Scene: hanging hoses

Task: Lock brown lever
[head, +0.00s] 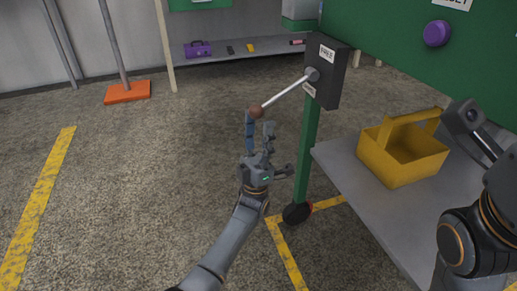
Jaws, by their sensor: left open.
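The brown lever is a silver rod with a brown ball knob (256,112) at its end. The rod slants down to the left from a black box (328,77) on a green post. A white label on the box seems to read "FREE"; a smaller label lower down is partly hidden by the rod. My left gripper (259,133) is open and upright just below the knob, its fingertips close to it. I cannot tell whether they touch it. My right arm is at the right edge; its gripper is not clearly in view.
A yellow tote (403,158) stands on a grey table (375,205) to the right. A green panel with a purple knob (437,33) is above it. A low shelf with a purple toolbox (198,49) is at the back. An orange base (127,92) stands back left. The floor at left is clear.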

